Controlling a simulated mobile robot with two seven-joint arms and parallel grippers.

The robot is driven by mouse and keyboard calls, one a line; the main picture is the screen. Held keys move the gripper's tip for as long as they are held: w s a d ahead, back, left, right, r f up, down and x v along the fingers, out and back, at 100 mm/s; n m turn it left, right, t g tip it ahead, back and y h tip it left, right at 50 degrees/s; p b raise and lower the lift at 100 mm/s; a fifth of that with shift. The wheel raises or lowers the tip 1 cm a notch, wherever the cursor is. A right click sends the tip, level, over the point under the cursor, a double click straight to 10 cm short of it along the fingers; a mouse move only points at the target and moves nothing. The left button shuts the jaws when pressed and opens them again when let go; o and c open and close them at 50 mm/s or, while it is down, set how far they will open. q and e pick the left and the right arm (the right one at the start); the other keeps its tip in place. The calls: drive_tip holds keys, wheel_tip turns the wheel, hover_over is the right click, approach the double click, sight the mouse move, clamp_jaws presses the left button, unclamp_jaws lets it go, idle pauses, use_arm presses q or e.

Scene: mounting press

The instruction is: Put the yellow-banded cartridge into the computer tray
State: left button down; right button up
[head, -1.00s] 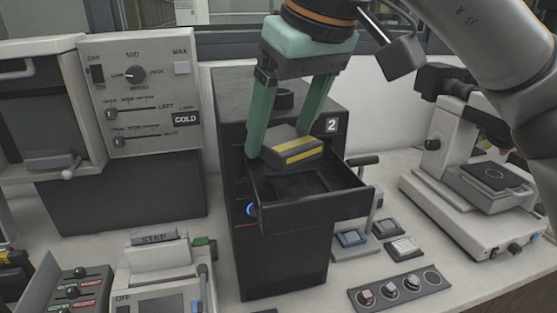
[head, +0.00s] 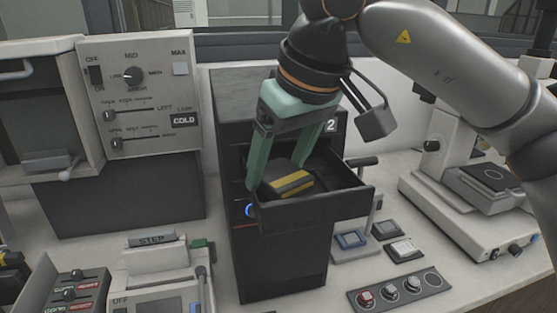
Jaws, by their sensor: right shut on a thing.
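The yellow-banded cartridge (head: 290,183) is a dark block with a yellow stripe along its near side. My right gripper (head: 283,178) has its green fingers on either side of the cartridge and is shut on it. The computer tray (head: 316,211) is the pulled-out black drawer of the tall dark computer (head: 284,265) marked 2. The cartridge is low in the tray's opening, toward the left side. Whether it touches the tray floor cannot be told. My left gripper is not in view.
A microscope (head: 470,205) stands at the right. Small square blocks (head: 351,240) and a strip with round samples (head: 400,289) lie right of the computer. A control panel marked COLD (head: 140,95) stands at the left, and a STEP device (head: 160,275) in front.

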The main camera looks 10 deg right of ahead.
drive_tip(key=shift+f, duration=0.3)
drive_tip(key=o, duration=1.3)
drive_tip(key=shift+o, duration=0.2)
drive_tip(key=shift+r, duration=0.25)
drive_tip(key=p+v, duration=0.1)
drive_tip(key=v, duration=1.1)
drive_tip(key=shift+r+p, duration=0.35)
drive_tip(key=shift+p, duration=0.05)
